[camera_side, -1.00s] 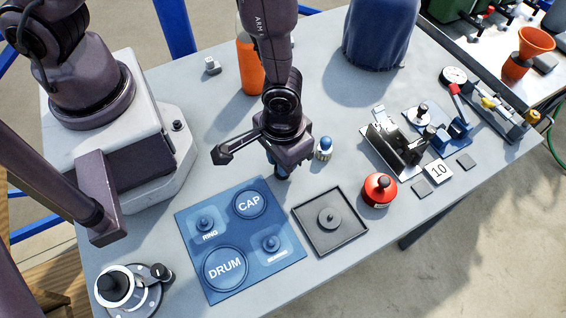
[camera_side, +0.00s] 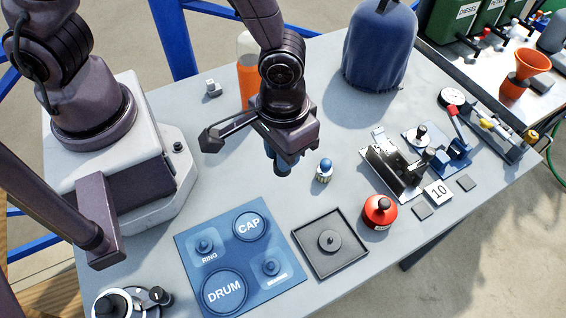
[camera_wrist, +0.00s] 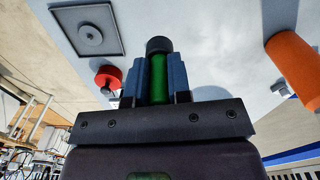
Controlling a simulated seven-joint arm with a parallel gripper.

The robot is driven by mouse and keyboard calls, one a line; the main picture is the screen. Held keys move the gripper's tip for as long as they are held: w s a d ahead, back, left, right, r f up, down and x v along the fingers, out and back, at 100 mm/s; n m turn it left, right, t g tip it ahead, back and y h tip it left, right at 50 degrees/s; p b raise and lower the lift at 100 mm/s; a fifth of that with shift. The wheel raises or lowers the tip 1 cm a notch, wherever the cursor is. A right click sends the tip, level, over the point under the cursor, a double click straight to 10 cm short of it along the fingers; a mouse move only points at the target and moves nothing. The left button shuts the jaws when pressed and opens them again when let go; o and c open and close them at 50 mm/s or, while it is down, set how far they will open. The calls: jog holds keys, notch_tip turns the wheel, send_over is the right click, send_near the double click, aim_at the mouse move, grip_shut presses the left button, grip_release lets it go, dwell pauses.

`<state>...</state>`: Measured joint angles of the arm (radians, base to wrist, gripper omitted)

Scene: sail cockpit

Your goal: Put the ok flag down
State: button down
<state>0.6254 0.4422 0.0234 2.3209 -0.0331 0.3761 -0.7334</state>
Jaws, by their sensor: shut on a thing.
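My gripper (camera_side: 285,165) hangs above the grey table, left of a small blue-topped piece. In the wrist view its two blue fingers (camera_wrist: 158,75) are shut on a green cylinder with a black end, the only thing held, so I take it as the ok flag (camera_wrist: 160,68). In the side view the hand hides most of it, and I cannot tell how far its lower end is from the table. No flag cloth is visible.
The blue board (camera_side: 190,275) with DRUM, RING and CAP places and the black square tray (camera_side: 330,268) lie in front. Around stand a red knobbed pot (camera_side: 380,212), the blue-topped piece (camera_side: 324,171), an orange cylinder (camera_side: 248,85) and a metal fixture (camera_side: 385,165).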

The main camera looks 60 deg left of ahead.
jog(key=shift+w+a+r, duration=0.15)
jog(key=shift+r, duration=0.3)
jog(key=w+a+n, duration=0.5)
jog(key=w+a, duration=0.3)
jog(key=a, duration=0.3)
jog(key=w+a+n, duration=0.4)
jog(key=w+a, duration=0.3)
jog(key=a, duration=0.4)
notch_tip(320, 180, down, 9)
jog(key=shift+a+f, duration=0.15)
jog(key=c, duration=1.1)
grip_release()
jog(key=shift+f, duration=0.1)
jog(key=shift+o, duration=0.2)
